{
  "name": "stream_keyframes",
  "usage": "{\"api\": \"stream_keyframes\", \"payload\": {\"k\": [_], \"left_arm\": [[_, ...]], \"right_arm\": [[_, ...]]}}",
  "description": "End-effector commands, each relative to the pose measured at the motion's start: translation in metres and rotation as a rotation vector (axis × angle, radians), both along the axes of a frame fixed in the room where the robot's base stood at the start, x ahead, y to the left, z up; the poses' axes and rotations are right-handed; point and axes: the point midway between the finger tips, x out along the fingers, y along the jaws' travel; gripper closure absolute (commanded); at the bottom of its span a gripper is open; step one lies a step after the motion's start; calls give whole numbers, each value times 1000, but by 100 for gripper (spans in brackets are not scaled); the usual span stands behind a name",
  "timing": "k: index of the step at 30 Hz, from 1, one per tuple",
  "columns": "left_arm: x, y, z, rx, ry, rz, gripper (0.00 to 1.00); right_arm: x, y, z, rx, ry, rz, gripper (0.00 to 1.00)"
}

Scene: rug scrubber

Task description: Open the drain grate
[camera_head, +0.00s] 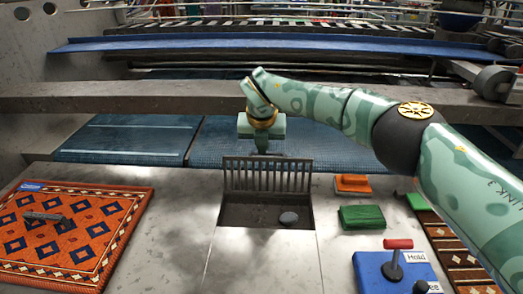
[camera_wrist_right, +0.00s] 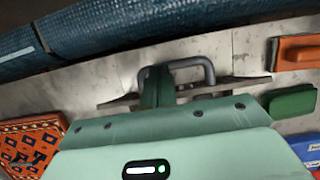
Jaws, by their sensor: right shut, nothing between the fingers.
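The drain grate (camera_head: 268,175) stands upright at the far edge of a dark drain opening (camera_head: 248,216) in the grey floor. Its vertical bars face me. My right gripper (camera_head: 262,148) is at the grate's top edge, pointing down, shut with nothing between its fingers. In the right wrist view the shut fingers (camera_wrist_right: 157,88) are beside or overlapping the grate's grey loop handle (camera_wrist_right: 208,70); I cannot tell if they touch. The grate (camera_wrist_right: 240,83) shows there edge-on, partly hidden by my gripper. My left gripper is out of view.
A grey stone-like lump (camera_head: 288,218) lies in the opening. An orange brush (camera_head: 352,184) and a green block (camera_head: 362,217) lie right of it. A blue control box (camera_head: 372,272) with a red-handled lever is at front right. A patterned rug (camera_head: 75,262) lies left.

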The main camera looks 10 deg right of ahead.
Motion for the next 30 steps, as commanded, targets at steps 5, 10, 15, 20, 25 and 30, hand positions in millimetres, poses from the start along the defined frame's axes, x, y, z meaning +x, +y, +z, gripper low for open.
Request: {"api": "stream_keyframes", "payload": {"k": [5,10,15,20,25,30], "left_arm": [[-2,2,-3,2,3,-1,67],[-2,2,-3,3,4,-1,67],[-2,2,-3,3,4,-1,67],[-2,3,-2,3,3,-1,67],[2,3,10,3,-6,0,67],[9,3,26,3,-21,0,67]], "right_arm": [[4,-2,-3,-3,-3,0,100],[5,-2,-2,-3,-4,1,100],[5,-3,-2,-4,-6,1,100],[4,-3,1,-4,-7,1,100],[-3,-1,28,-3,-12,3,100],[-19,3,73,-1,-13,4,100]]}}
